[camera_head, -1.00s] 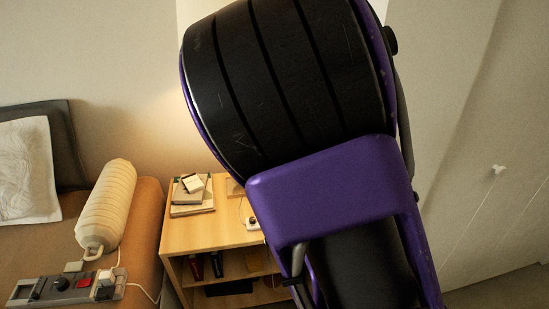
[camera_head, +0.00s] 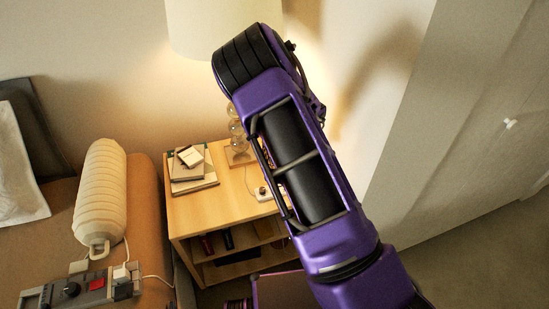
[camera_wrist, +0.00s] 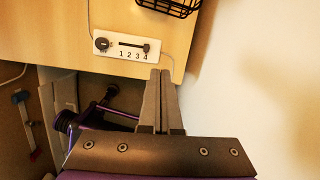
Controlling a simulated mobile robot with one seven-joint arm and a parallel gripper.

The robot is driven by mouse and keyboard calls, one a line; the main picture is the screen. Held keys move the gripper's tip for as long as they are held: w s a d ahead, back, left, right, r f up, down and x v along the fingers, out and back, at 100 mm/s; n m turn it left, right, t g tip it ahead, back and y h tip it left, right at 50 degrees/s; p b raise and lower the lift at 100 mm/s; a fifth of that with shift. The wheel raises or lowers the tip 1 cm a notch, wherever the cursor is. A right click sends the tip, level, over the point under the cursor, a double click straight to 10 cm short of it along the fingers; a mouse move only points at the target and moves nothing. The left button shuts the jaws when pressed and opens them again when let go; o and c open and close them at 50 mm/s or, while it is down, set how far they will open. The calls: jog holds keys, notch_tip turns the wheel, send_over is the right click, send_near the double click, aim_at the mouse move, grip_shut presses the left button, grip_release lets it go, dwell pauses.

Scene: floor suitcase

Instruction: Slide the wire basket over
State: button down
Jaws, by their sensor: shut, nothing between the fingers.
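The black wire basket (camera_wrist: 170,7) shows only in part at the top edge of the wrist view, on the wooden nightstand top (camera_wrist: 60,30). My gripper (camera_wrist: 160,75) is shut and empty, its fingertips near the front edge of the top. The basket is apart from the fingers, beyond them. In the head view my arm hides the gripper, and I cannot clearly make out the basket behind it.
A white panel with a knob and slider (camera_wrist: 127,46) lies between fingertips and basket. The nightstand (camera_head: 215,215) also holds books (camera_head: 192,172) and a lamp (camera_head: 225,25). The wall (camera_wrist: 260,90) stands close on the right. A bed (camera_head: 145,200) is at left.

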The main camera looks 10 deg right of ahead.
jog(key=shift+m, duration=0.5)
jog(key=x, duration=0.4)
jog(key=w+b+x, duration=0.1)
jog(key=x, duration=0.2)
jog(key=w+x, duration=0.1)
jog(key=x, duration=0.3)
jog(key=shift+a+b, duration=0.3)
jog(key=shift+b, duration=0.05)
jog(key=w, duration=0.3)
jog(key=shift+a, duration=0.35)
jog(key=shift+w+a, duration=0.1)
jog(key=shift+w, duration=0.45)
